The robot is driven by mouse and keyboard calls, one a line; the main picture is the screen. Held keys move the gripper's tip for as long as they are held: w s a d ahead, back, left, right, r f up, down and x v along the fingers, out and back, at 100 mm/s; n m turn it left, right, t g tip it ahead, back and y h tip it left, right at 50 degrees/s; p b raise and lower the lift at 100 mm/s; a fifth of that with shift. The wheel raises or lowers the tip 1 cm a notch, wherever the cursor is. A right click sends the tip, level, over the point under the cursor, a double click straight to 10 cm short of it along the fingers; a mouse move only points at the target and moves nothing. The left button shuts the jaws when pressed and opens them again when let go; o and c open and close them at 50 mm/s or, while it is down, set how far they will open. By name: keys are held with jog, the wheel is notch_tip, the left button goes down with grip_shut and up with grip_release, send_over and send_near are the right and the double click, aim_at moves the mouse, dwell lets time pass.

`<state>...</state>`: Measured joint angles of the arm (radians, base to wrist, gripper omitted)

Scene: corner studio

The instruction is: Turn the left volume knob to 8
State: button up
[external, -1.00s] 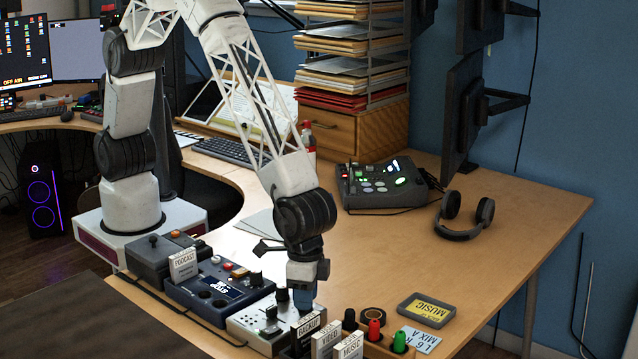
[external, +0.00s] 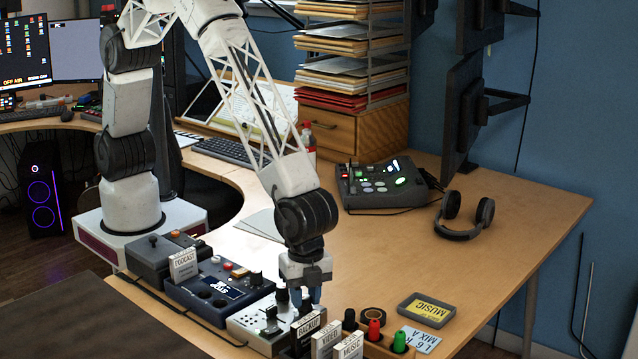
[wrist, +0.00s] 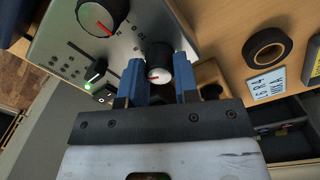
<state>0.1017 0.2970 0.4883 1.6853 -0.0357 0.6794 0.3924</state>
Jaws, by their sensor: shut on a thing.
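The grey control panel (external: 243,325) sits at the front of the desk and also shows in the wrist view (wrist: 70,42). It carries two large black knobs. My gripper (wrist: 159,72) points down with its blue fingers shut on one knob (wrist: 159,60), whose pale cap has a red pointer mark. The other knob (wrist: 103,14), with a red pointer line, stands free, up and left in the wrist view. In the external view my gripper (external: 304,300) is over the panel's right end and largely hides the held knob. I cannot read the pointer's number.
Label blocks (external: 325,340) stand close in front of my gripper. A wooden holder with red and green plugs (external: 399,342) and a tape roll (external: 373,314) are to the right. A blue panel (external: 215,293) adjoins on the left.

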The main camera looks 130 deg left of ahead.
aim_at(306, 297)
jog(key=m, duration=0.3)
jog(key=shift+m, duration=0.4)
jog(key=m, duration=0.4)
dwell(0.3)
jog(key=o, duration=0.9)
jog(key=shift+r, duration=3.9)
